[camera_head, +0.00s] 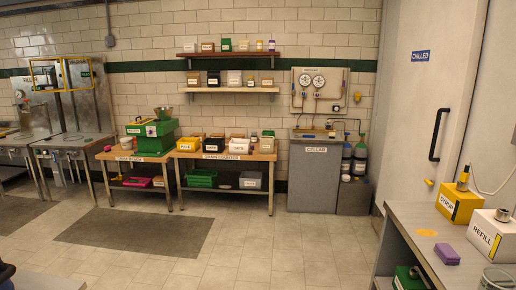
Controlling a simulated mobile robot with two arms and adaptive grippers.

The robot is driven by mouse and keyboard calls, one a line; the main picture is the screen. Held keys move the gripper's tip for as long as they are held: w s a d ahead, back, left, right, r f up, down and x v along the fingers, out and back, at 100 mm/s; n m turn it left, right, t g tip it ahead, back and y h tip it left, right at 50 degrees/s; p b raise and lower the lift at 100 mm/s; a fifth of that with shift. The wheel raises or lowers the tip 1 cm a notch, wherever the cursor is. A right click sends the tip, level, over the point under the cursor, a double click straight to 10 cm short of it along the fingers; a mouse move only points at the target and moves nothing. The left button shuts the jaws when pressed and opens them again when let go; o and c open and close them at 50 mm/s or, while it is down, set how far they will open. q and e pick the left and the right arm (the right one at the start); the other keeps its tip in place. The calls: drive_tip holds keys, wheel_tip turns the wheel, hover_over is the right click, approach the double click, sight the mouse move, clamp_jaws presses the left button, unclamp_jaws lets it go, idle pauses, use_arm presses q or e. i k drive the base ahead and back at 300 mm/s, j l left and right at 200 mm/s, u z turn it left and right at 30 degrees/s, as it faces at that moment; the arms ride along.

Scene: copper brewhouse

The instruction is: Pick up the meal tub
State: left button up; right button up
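No tub can be picked out for sure as the meal tub, because the small labels are too blurred to read with confidence. More labelled containers stand on two wall shelves (231,90) above. Neither of my grippers is in view.
A green mill (152,130) stands on the bench to the left. A cellar cabinet (313,180) is right of the counter. A grey table (430,255) with yellow syrup (458,204) and white refill (490,236) boxes fills the right foreground. The tiled floor (245,245) between is open, with flat dark mats.

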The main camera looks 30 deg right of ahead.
sight(127, 143)
drive_tip(key=i+z, duration=0.25)
drive_tip(key=i, duration=0.3)
drive_tip(key=i+j+z, duration=0.2)
drive_tip(key=i, duration=0.3)
drive_tip(key=i+j+z, duration=0.1)
drive_tip(key=i+z, duration=0.15)
drive_tip(key=i, duration=0.3)
drive_tip(key=i+u, duration=0.1)
drive_tip(key=i, duration=0.4)
drive_tip(key=i+l+u, duration=0.15)
drive_tip(key=i, duration=0.3)
drive_tip(key=i+l+u, duration=0.1)
drive_tip(key=i, duration=0.35)
drive_tip(key=i+l+u, duration=0.1)
drive_tip(key=i+l, duration=0.2)
drive_tip(key=i, duration=0.15)
drive_tip(key=i+j+u, duration=0.45)
drive_tip(key=i, duration=0.25)
drive_tip(key=i+u, duration=0.45)
drive_tip(key=i, duration=0.25)
drive_tip(key=i+l+u, duration=0.25)
drive_tip(key=i+u, duration=0.15)
drive_tip(key=i, duration=0.35)
drive_tip(key=i+j+z, duration=0.15)
drive_tip(key=i+z, duration=0.25)
drive_tip(key=i, duration=0.25)
drive_tip(key=i+j+z, duration=0.35)
drive_tip(key=i, duration=0.25)
drive_tip(key=i+j+z, duration=0.4)
drive_tip(key=i+j, duration=0.15)
